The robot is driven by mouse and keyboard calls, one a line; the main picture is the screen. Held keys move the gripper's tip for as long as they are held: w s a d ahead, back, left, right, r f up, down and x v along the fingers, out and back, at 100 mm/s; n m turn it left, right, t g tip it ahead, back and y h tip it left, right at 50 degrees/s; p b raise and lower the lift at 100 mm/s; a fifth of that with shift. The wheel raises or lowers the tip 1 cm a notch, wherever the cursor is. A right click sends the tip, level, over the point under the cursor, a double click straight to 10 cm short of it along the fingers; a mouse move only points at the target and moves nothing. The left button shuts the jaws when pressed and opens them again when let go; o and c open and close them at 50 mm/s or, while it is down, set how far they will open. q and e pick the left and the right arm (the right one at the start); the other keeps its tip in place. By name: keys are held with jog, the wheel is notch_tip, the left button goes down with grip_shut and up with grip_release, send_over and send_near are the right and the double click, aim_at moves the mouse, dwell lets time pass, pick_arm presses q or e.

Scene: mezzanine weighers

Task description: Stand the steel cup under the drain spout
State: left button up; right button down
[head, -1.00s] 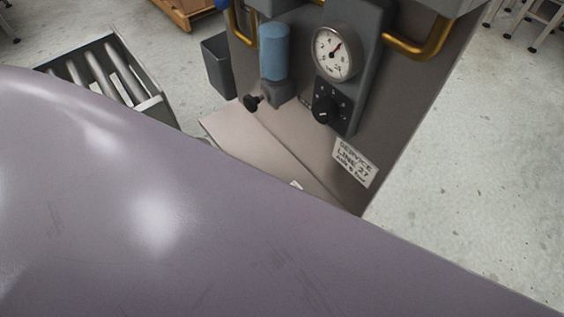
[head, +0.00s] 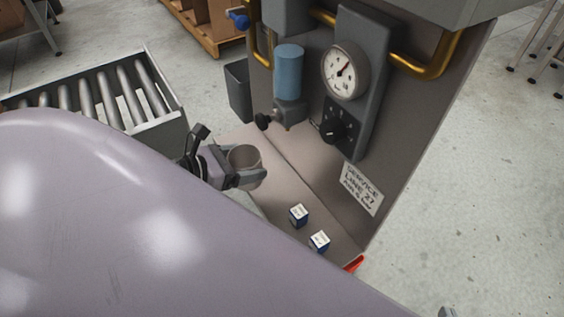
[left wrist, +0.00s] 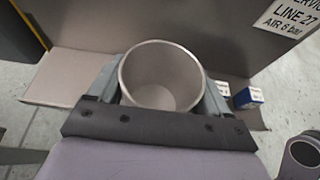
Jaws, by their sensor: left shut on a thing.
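The steel cup (head: 243,157) is upright between the fingers of my left gripper (head: 252,178), which is shut on it. In the left wrist view the cup (left wrist: 160,72) shows its open mouth and an empty inside, with a finger on each side. The blue filter bowl (head: 288,72) hangs on the service panel, with a grey drain fitting (head: 289,110) and a black knob (head: 263,121) below it. In the head view the cup is below and left of this fitting, apart from it. The spout's tip cannot be made out clearly. My right gripper is not in view.
A pale shelf (head: 285,183) runs along the panel's foot, with two small blue-and-white boxes (head: 298,215) (head: 319,241) and a red item (head: 354,263) towards its near right end. A roller conveyor (head: 165,120) stands left. A gauge (head: 345,70) and brass pipes are on the panel.

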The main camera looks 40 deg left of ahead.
aim_at(297, 162)
pick_arm(q)
jog(key=b+x, duration=0.1)
jog(key=x, duration=0.2)
jog(key=r+b+x, duration=0.1)
jog(key=x, duration=0.2)
jog(key=b+x, duration=0.1)
jog(key=x, duration=0.2)
jog(key=shift+w+d+r, duration=0.15)
jog(key=shift+w+r, duration=0.1)
notch_tip(297, 162, down, 5)
jog(key=b, duration=0.3)
jog(key=shift+r, duration=0.1)
jog(key=shift+w+b, duration=0.15)
jog(key=shift+b, duration=0.2)
jog(key=shift+w+d, duration=0.15)
jog(key=shift+w, duration=0.05)
pick_arm(e)
jog(key=a+y, duration=0.1)
jog(key=w+a+y, duration=0.1)
jog(key=a, duration=0.1)
jog(key=a+f+m+y, duration=0.1)
jog(key=a, duration=0.1)
jog(key=shift+w+a, duration=0.15)
jog(key=shift+w, duration=0.25)
